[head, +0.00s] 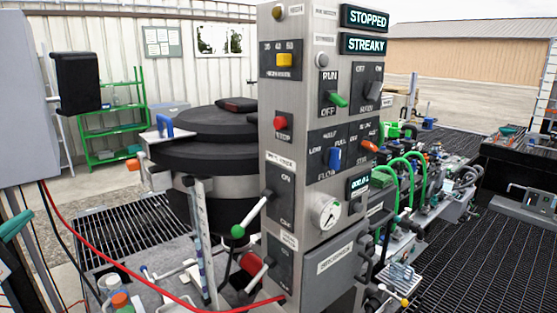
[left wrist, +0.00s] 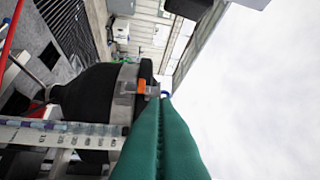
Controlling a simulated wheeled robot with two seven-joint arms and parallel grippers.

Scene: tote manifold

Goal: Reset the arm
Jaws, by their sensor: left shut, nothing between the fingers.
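My left gripper (head: 17,222) shows at the left edge of the head view, with its teal fingers pointing up and to the right. In the left wrist view its two teal fingers (left wrist: 165,115) lie together, shut with nothing between them. The fingers overlap part of the black-lidded vessel in that view, and I cannot tell the gap to it. In the head view the gripper is apart from the vessel (head: 215,140) and well left of the control column (head: 300,25). My right gripper is not in view.
A grey cabinet (head: 25,100) with a black box (head: 77,82) stands above the left gripper. A red cable (head: 85,245) crosses in front of the vessel. The column carries levers and switches, with displays reading STOPPED (head: 366,18) and STREAKY (head: 364,44). Green hoses (head: 402,165) crowd the right side.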

